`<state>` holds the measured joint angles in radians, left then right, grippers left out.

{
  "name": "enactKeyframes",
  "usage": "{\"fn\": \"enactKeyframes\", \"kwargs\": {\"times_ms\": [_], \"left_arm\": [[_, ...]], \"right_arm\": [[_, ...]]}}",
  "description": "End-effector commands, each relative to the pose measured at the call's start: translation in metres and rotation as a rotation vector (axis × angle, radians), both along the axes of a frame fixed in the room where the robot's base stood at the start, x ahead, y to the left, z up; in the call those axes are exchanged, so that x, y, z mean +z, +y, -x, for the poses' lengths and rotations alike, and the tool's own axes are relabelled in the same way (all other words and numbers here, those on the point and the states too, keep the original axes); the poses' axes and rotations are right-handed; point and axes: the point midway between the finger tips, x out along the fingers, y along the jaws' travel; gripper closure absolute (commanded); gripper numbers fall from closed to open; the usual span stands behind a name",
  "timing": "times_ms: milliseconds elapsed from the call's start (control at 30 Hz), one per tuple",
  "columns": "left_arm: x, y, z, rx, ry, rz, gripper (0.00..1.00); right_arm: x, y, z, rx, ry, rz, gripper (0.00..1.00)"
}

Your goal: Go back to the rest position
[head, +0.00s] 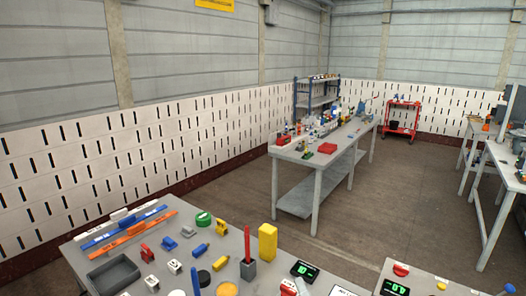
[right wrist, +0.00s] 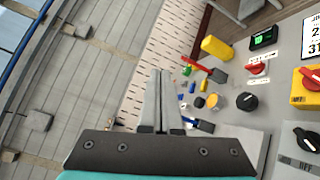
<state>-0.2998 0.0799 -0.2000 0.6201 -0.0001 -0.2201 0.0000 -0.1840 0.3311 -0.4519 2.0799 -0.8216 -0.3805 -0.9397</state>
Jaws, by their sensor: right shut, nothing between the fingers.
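My right gripper (right wrist: 161,75) shows in the right wrist view, its two grey fingers together with nothing between them. It is in free space, and the table with small parts lies beyond it to the right. I cannot make out either gripper in the head view. My left gripper is not in view.
The near table (head: 135,252) holds a grey tray (head: 113,274), a yellow block (head: 267,242), a red-handled tool (head: 247,245) and several small parts. A long workbench (head: 290,152) and a red cart (head: 402,118) stand farther back. The floor (head: 410,185) between is clear.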

Motion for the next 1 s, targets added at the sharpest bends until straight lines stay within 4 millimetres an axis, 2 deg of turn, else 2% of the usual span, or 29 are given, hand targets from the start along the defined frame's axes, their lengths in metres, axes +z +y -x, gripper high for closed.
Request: {"fn": "enactKeyframes", "kwargs": {"times_ms": [33, 100, 200, 333, 500, 800, 1000], "left_arm": [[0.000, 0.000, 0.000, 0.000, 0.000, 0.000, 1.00], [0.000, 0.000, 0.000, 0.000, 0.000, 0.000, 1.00], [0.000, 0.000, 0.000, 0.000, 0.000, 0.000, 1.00], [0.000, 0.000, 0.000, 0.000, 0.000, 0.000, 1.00], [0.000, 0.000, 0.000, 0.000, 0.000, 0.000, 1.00], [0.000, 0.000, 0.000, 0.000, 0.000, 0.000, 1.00], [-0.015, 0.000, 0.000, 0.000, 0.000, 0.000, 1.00]], "right_arm": [[-0.009, -0.018, 0.005, -0.087, 0.091, -0.136, 1.00], [-0.026, -0.041, 0.013, -0.208, 0.217, -0.320, 1.00], [-0.053, -0.068, 0.035, -0.386, 0.393, -0.576, 1.00], [-0.090, -0.089, 0.077, -0.623, 0.610, -0.880, 1.00], [-0.122, -0.095, 0.135, -0.892, 0.834, -1.166, 1.00], [-0.141, -0.084, 0.223, -1.268, 1.101, -1.438, 1.00], [-0.200, -0.083, 0.214, -1.288, 1.116, -1.423, 1.00]]}}
